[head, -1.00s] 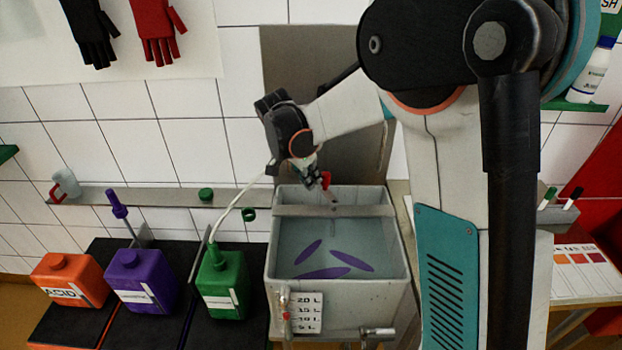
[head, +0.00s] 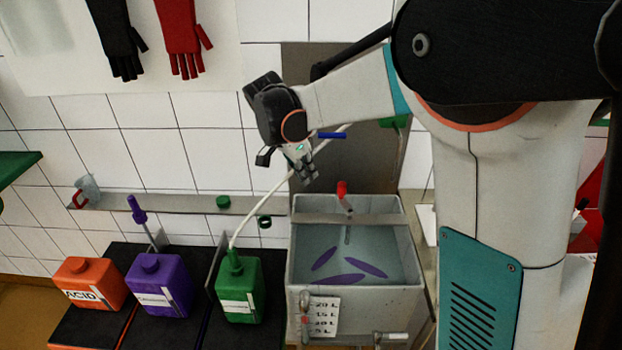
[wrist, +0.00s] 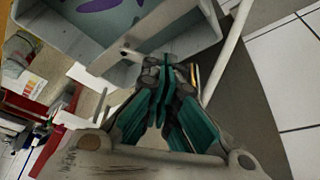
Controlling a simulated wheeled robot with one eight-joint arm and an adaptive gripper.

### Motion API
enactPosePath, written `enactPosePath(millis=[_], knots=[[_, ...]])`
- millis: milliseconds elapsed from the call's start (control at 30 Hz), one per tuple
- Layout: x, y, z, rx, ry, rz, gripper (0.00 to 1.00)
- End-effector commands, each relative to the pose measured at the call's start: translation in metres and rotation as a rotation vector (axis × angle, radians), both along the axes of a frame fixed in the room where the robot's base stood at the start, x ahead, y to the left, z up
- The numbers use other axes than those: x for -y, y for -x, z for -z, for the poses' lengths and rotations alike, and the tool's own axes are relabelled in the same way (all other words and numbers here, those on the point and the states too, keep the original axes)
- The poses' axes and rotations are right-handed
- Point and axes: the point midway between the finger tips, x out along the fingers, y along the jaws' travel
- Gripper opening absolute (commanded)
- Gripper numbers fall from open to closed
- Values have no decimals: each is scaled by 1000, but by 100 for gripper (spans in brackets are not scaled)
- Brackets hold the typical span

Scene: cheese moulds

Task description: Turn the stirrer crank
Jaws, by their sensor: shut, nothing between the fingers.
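The stirrer crank has a red knob (head: 342,188) on a short metal arm, standing upright above the crossbar (head: 375,219) of the grey vat (head: 298,262). Its shaft goes down into the liquid. My gripper (head: 309,177) hangs left of the red knob and slightly above it, clear of it, near the vat's back left corner. I cannot make out the crank in the wrist view.
Orange (head: 88,283), purple (head: 158,285) and green (head: 240,290) canisters stand left of the vat. A white hose (head: 262,208) runs from the green canister up behind my gripper. A blue bar (head: 331,135) is close to my wrist. A metal shelf (head: 170,203) runs along the tiled wall.

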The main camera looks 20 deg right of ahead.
Motion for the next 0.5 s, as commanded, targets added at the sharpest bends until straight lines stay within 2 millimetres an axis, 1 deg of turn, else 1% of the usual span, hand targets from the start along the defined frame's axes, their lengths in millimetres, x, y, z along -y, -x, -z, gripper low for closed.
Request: enactPosePath(millis=[33, 67, 100, 167, 200, 233, 400, 500], knots=[[-2, 1, -5, 0, 0, -1, 0], [-3, 1, -7, 0, 0, -1, 4], [-3, 1, -8, 0, -1, -3, 14], [0, 2, -11, 0, -3, -20, 27], [4, 2, -14, -2, -7, -44, 36], [9, 3, -15, -4, -9, -69, 43], [45, 6, -27, -5, -18, -288, 43], [62, 9, -33, 1, -11, -414, 43]])
